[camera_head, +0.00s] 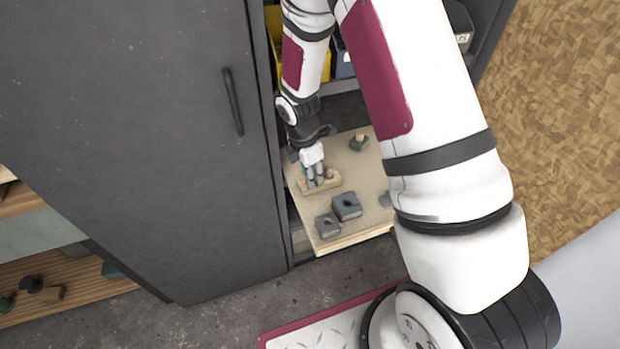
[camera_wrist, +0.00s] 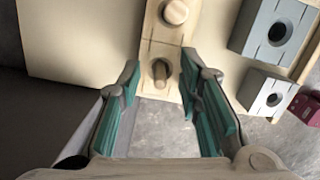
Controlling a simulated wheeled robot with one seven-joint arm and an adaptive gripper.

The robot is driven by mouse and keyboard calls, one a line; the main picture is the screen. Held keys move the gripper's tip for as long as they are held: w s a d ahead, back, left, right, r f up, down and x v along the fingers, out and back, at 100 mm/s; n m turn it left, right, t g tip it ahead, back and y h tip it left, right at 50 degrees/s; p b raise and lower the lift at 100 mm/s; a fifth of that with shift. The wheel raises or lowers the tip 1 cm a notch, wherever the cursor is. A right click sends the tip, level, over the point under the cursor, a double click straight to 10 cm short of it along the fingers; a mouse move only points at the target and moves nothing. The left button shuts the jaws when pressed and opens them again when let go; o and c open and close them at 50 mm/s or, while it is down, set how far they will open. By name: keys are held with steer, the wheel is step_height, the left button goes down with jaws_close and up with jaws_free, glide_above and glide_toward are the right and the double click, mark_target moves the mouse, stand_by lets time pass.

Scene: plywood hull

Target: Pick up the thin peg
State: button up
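The thin peg (camera_wrist: 160,72) is a short wooden pin standing in a pale wooden block (camera_wrist: 148,51), between my fingertips in the wrist view. A thicker round peg (camera_wrist: 175,12) stands in the same block, farther up that view. My gripper (camera_wrist: 159,84) is open, with a teal-padded finger on each side of the thin peg and a visible gap to both. In the head view my gripper (camera_head: 317,181) is low over the block (camera_head: 332,186). The fingers hide most of the pegs there.
The block stands on a pale wooden board (camera_head: 355,232). Two grey blocks with holes (camera_head: 346,206) (camera_head: 328,226) sit near its front edge. A dark block with a peg (camera_head: 359,143) is at the back. A dark cabinet door (camera_head: 150,130) stands close on the left.

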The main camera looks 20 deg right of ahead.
jaws_close()
steer(key=shift+r, duration=0.1)
steer(key=shift+r, duration=0.55)
steer(key=shift+s+r, duration=0.3)
steer(key=shift+r, duration=0.35)
steer(key=shift+s+r, duration=0.3)
steer(key=shift+r, duration=0.3)
steer(key=s, duration=0.4)
steer(key=s+r, duration=0.1)
steer(key=s, duration=0.8)
steer(key=shift+s+r, duration=0.15)
steer(key=shift+s, duration=0.05)
steer(key=shift+s+p, duration=0.6)
steer(key=shift+s, duration=0.15)
